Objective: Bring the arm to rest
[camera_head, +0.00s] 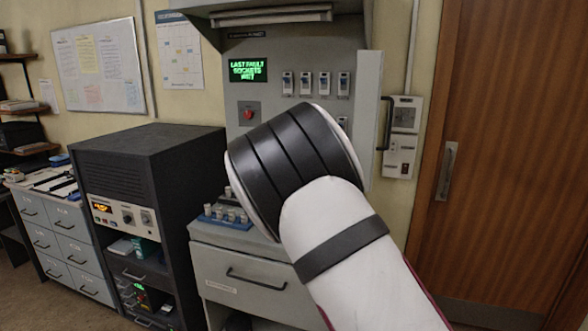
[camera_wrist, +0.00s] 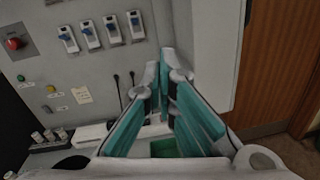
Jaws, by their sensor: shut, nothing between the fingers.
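My white arm with black bands reaches up from the lower right of the head view and stands in front of the grey console (camera_head: 290,46). My gripper is hidden behind the arm there. In the wrist view my gripper (camera_wrist: 166,60) shows with teal fingers, shut and empty. Its fingertips point toward the console panel (camera_wrist: 130,60). I cannot tell how far they are from it.
The console has a green display (camera_head: 248,70), a red knob (camera_head: 249,114), several switches and an open door (camera_head: 366,120). A dark rack cabinet (camera_head: 150,165) stands to the left. A wooden door (camera_head: 505,150) is at right. A blue tray (camera_head: 228,222) sits on the console ledge.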

